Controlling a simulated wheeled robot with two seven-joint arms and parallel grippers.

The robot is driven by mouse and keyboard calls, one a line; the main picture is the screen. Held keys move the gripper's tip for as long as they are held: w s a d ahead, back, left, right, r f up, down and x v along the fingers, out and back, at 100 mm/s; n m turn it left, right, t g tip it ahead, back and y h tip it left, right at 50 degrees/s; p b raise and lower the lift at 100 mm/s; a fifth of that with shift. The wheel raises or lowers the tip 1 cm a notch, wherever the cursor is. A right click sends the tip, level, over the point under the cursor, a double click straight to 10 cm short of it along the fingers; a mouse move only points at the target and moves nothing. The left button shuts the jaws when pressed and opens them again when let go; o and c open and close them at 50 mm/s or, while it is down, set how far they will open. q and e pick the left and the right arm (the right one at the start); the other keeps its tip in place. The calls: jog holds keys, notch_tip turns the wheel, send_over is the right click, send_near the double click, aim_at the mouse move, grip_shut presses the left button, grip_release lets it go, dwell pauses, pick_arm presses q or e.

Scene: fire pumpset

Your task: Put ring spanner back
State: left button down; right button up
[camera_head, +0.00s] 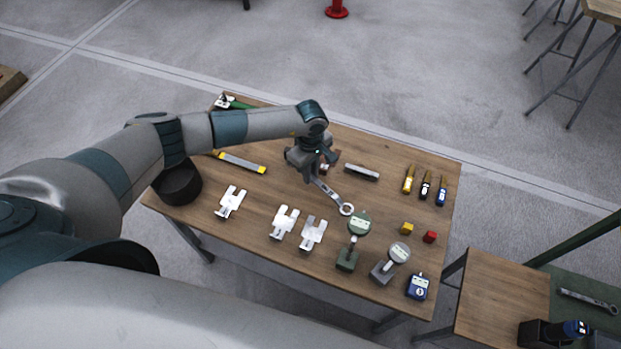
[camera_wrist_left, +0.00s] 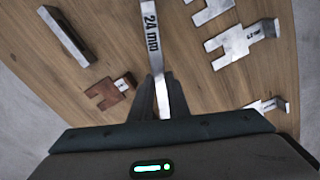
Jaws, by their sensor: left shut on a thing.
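My left gripper (camera_head: 314,178) is over the middle of the wooden table and points down. It is shut on the ring spanner (camera_head: 332,195), a grey steel bar with its ring end toward the front right. In the left wrist view the spanner (camera_wrist_left: 151,38), marked "24 mm", runs up between the dark fingers (camera_wrist_left: 157,97). I cannot tell whether it touches the table. My right gripper is not in view. Another spanner (camera_head: 588,300) lies on a green surface at the far right.
The table (camera_head: 275,180) holds several silver forked plates (camera_head: 283,222), two gauges on stands (camera_head: 358,224), a blue device (camera_head: 417,286), small yellow (camera_head: 407,229) and red (camera_head: 430,237) blocks, and several upright tools (camera_head: 426,184). A black bowl (camera_head: 178,184) stands at the left. A side table (camera_head: 503,297) is at the right.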

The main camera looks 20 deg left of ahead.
aim_at(310, 187)
pick_arm(q)
notch_tip(310, 187, down, 3)
jog(key=shift+r+p, duration=0.2)
jog(key=shift+p, duration=0.4)
jog(key=shift+f, duration=0.4)
jog(key=shift+f, duration=0.15)
jog(key=c, duration=1.7)
grip_release()
jog(key=shift+r, duration=0.25)
